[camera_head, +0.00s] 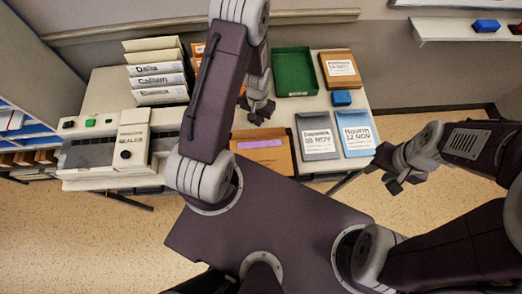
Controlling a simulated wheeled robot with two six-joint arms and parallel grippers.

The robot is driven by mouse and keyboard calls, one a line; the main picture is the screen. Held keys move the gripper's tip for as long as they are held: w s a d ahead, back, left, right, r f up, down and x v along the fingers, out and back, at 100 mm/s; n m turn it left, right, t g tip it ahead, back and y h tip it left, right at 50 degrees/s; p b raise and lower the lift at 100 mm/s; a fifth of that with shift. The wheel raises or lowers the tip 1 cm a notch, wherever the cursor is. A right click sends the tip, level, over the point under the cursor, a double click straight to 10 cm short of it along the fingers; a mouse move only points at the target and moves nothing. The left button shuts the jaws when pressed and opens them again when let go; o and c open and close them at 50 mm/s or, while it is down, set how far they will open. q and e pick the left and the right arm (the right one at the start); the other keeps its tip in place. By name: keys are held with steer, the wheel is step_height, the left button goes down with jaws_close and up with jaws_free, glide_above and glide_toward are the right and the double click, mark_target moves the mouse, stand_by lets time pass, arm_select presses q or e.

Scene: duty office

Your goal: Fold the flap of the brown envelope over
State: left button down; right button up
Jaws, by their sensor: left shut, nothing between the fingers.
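The brown envelope (275,162) lies at the front edge of the table, in the middle of the head view. A purple strip (258,144) runs across it. My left arm covers part of its left side. I cannot clearly tell the flap's position. My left gripper (257,114) is shut and empty, just behind the envelope's far edge in the picture; its height above the table is unclear. My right gripper (400,183) is off the table's right front corner, away from the envelope. Its fingers are too small to tell open from shut.
Grey (316,135) and blue (356,133) labelled envelopes lie right of the brown one. A sealer machine (128,140) and upright files (157,77) stand left.

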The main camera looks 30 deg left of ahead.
arm_select(q)
steer(key=shift+s, duration=0.1)
steer(key=shift+s+d+f, duration=0.1)
steer(key=shift+s+d, duration=0.3)
steer(key=shift+s, duration=0.25)
steer(key=shift+s+d+f, duration=0.1)
steer(key=shift+s+d, duration=0.35)
steer(key=shift+s, duration=0.25)
steer(key=shift+s+d+f, duration=0.1)
steer(key=shift+s+d, duration=0.3)
steer(key=shift+s, duration=0.25)
step_height(320, 180, up, 9)
steer(key=p, duration=0.7)
steer(key=shift+p, duration=0.4)
